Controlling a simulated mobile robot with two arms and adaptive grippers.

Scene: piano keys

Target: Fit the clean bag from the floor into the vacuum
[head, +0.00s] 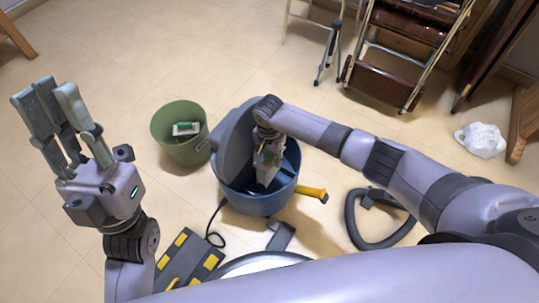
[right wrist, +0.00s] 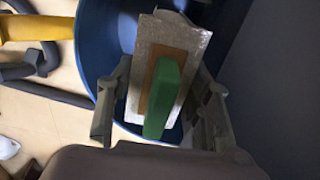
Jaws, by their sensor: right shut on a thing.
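The vacuum is a blue round canister (head: 258,203) on the floor, with its grey lid (head: 232,140) raised at the left. My right gripper (head: 267,165) reaches down into its open top. In the right wrist view the gripper's fingers (right wrist: 160,105) stand on both sides of a pale bag (right wrist: 185,42) with a brown plate and a green collar (right wrist: 162,98). The bag is within the blue rim; whether it touches the inside is hidden. My left gripper (head: 58,98) is raised at the left, fingers up, open and empty.
A green bin (head: 180,157) left of the vacuum holds a pale thing with a green part (head: 186,128). A black hose (head: 365,235) and a yellow-marked floor head (head: 190,262) lie nearby. A white crumpled bag (head: 481,140) lies at right. Folded chairs (head: 405,55) stand behind.

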